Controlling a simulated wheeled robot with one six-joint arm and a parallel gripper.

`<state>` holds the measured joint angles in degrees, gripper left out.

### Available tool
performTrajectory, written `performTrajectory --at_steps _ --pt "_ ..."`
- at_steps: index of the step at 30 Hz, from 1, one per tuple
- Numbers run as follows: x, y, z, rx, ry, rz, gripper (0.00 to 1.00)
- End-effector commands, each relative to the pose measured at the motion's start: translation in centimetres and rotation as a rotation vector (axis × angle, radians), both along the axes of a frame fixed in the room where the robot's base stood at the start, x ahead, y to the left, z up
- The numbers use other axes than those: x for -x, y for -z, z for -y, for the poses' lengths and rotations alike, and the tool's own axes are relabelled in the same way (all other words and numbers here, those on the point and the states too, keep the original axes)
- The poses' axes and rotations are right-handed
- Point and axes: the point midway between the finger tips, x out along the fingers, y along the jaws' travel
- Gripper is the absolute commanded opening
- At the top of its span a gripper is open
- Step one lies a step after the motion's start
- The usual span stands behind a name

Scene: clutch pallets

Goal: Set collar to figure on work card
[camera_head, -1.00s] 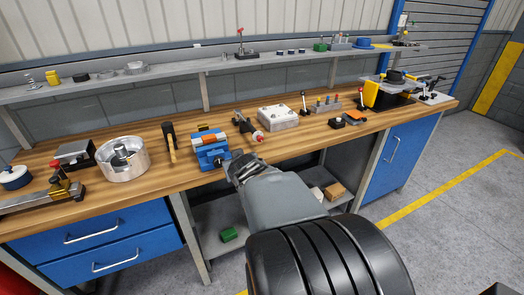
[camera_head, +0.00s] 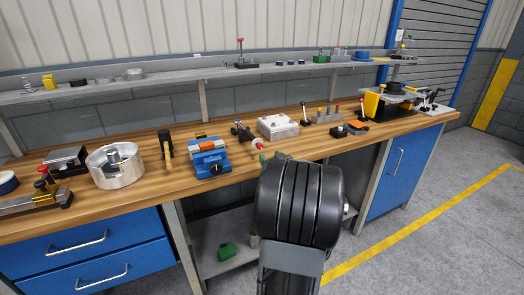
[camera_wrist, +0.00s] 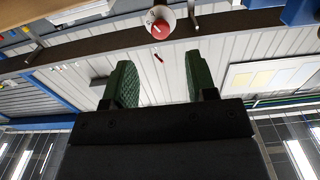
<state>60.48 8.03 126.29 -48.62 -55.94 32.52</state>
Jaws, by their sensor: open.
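A dark tool (camera_head: 241,132) with a pale, reddish-ended knob (camera_head: 257,144) lies on the bench right of the blue vise. In the wrist view a white round piece with a red centre (camera_wrist: 160,29) shows at the top, beyond the fingers; it appears to be the same end. My gripper (camera_wrist: 159,72) is open, its two green pads apart with nothing between them. In the head view it is mostly hidden behind my black arm link, with a bit of green near the knob. I cannot make out a work card or any figure on a collar.
The blue vise (camera_head: 209,160) stands left of the tool, a white block (camera_head: 277,127) behind it to the right. A hammer (camera_head: 166,148) and round metal housing (camera_head: 117,168) are farther left. A shelf (camera_head: 170,86) runs along the wall above the bench.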

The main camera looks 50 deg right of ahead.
Motion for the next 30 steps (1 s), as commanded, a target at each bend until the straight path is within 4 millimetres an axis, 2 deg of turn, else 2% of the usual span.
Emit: performTrajectory --at_steps 6,12,18,27,30 --pt "-3.7 0.1 1.4 0.001 -0.001 -0.001 0.52" --pt "-5.8 0.0 2.3 0.001 0.000 0.000 0.52" --pt "-6.7 0.0 2.7 0.001 0.002 0.000 0.52" --pt "-6.8 0.0 2.7 0.001 0.002 0.000 0.52" --pt "-6.8 0.0 2.7 0.001 0.002 0.000 0.43"
